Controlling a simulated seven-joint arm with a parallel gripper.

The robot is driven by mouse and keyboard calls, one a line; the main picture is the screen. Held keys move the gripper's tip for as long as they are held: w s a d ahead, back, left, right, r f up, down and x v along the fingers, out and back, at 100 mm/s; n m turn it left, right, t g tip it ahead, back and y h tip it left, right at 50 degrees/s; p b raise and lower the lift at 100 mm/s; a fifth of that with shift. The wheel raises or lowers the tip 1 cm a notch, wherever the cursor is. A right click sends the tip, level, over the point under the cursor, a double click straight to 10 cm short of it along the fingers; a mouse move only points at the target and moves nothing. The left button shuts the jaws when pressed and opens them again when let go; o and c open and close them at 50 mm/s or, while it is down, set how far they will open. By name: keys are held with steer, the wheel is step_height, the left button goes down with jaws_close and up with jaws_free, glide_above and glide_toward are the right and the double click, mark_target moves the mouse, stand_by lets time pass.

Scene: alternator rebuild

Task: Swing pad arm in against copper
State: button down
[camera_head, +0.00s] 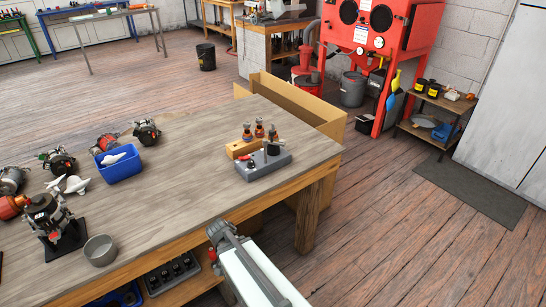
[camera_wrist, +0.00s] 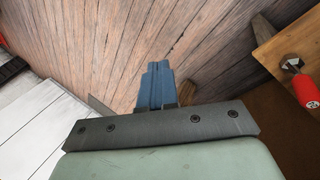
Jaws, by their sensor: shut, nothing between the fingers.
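A grey fixture (camera_head: 263,164) sits near the right end of the workbench, with a dark round part, a light lever-like piece and a small red spot on top. The pad arm and the copper are too small to tell apart on it. A wooden block (camera_head: 242,148) stands just behind, and several upright parts with dark tops and reddish-brown bodies show there. My gripper (camera_wrist: 156,78) shows in the wrist view as blue fingers, shut together and empty, over bare plank floor. It is away from the fixture, which is not in the wrist view. The fingertips cannot be made out in the head view.
The workbench (camera_head: 190,170) has a clear middle. A blue bin (camera_head: 122,168), a grey bowl (camera_head: 100,250) and several alternator parts are at its left. A cardboard box (camera_head: 330,125) stands beyond its right end. A red-handled item (camera_wrist: 305,92) shows at right in the wrist view.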

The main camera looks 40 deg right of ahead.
steer(key=w+d+r+m+t+h, duration=0.1)
steer(key=w+d+r+m, duration=0.45)
steer(key=r, duration=0.85)
steer(key=w+d+r+m+t+h, duration=0.15)
steer(key=w+d+r+m, duration=0.45)
steer(key=r, duration=0.7)
steer(key=w+d+r+m+t+h, duration=0.1)
steer(key=w+d+r+m+h, duration=0.2)
steer(key=r+m, duration=0.75)
steer(key=w+d+f+n+y, duration=0.1)
steer(key=w+d+f+n, duration=0.2)
steer(key=d, duration=0.6)
steer(key=shift+f+n, duration=0.4)
steer(key=shift+f, duration=0.4)
